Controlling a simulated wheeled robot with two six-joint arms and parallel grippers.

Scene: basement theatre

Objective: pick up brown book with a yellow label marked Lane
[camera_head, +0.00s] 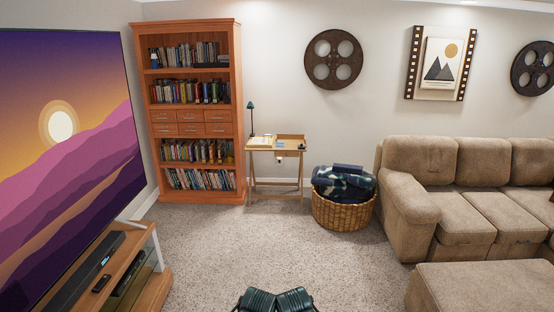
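I cannot make out a brown book with a yellow label marked Lane. Rows of books, too small to read, stand in the wooden bookcase (240,110) at the left of the far wall. A pale flat item, perhaps a book or papers (258,142), lies on the small wooden desk (292,152) beside it. Two dark green parts of mine show at the bottom edge, side by side, seemingly my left gripper (257,300) and my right gripper (295,300). Their fingers cannot be made out. Both are far from the bookcase and desk.
A wicker basket (340,214) with folded blankets (345,184) stands right of the desk. A beige sofa (480,215) and ottoman (485,288) fill the right. A TV (70,150) and its stand (150,290) are at the left. The carpet (260,240) between is clear.

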